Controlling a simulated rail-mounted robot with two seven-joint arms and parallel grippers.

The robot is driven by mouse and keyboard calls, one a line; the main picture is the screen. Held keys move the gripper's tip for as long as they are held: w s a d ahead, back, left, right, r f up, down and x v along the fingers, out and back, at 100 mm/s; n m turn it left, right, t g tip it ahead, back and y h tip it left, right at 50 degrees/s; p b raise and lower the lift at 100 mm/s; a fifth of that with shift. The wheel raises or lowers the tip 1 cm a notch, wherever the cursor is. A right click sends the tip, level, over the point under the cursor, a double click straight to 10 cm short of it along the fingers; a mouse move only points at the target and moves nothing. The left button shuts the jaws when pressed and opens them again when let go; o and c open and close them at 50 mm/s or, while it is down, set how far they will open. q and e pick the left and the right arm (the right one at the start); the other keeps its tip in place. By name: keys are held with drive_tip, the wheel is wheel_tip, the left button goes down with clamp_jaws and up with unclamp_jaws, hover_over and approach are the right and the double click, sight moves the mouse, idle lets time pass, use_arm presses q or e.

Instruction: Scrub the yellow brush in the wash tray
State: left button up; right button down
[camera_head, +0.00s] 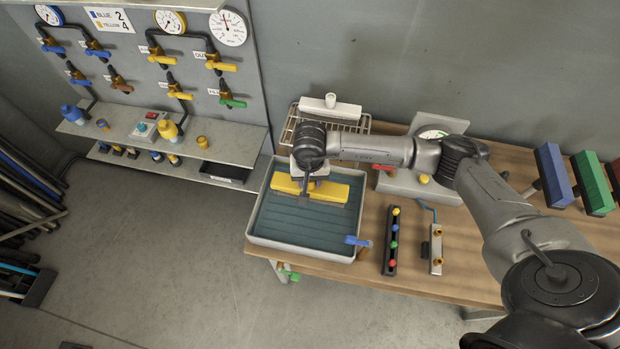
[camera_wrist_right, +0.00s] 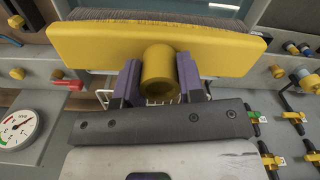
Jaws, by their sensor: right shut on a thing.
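The yellow brush (camera_head: 335,191) is inside the wash tray (camera_head: 302,249), over the blue-green liquid toward the tray's far side. In the head view I cannot tell whether its bristles touch the liquid or the tray floor. My right gripper (camera_head: 309,183) comes down from above and is shut on the brush's round yellow stub. In the right wrist view, the purple fingers (camera_wrist_right: 160,82) stand on both sides of the stub, and the yellow brush (camera_wrist_right: 220,56) spans the top with grey bristles beyond it. My left gripper is in neither view.
A white brush (camera_head: 330,108) lies on a wire rack (camera_head: 292,125) behind the tray. A blue-handled valve (camera_head: 358,241) sits at the tray's front right corner. A strip with coloured knobs (camera_head: 392,242) and a gauge unit (camera_head: 432,132) are to the right. Blue, green and red brushes stand farther right.

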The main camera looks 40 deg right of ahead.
wheel_tip(320, 180, down, 7)
drive_tip(key=b, duration=0.3)
drive_tip(key=shift+a+r, duration=0.1)
drive_tip(key=shift+r, duration=0.05)
drive_tip(key=shift+f+b, duration=0.65)
drive_tip(key=shift+f, duration=0.45)
